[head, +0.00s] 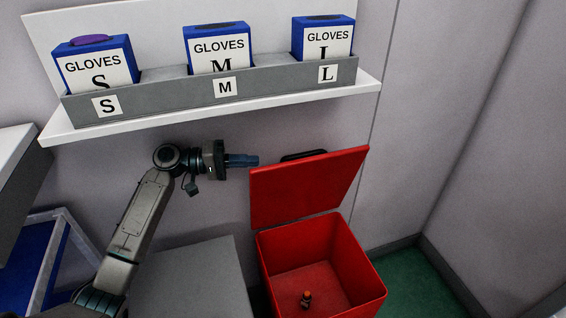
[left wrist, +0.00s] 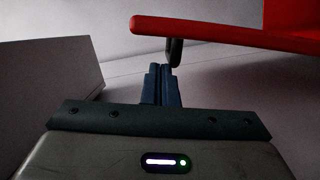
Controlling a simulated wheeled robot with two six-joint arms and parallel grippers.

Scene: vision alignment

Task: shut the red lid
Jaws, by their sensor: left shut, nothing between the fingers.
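The red lid (head: 308,187) stands raised and tilted open above the red bin (head: 337,250). A black handle (head: 303,155) shows at the lid's upper edge. My left gripper (head: 257,160) is shut and empty, just left of the lid's upper left corner in the head view. In the left wrist view, the shut blue fingers (left wrist: 161,72) point at the lid's edge (left wrist: 220,33), with the dark handle (left wrist: 175,52) close by the fingertips. I cannot tell whether they touch. My right gripper is not in view.
A small orange and dark object (head: 306,299) is inside the bin. A white shelf (head: 215,110) with glove boxes hangs above the arm. A grey box-like surface (head: 195,275) stands left of the bin. Green floor (head: 415,285) is free at right.

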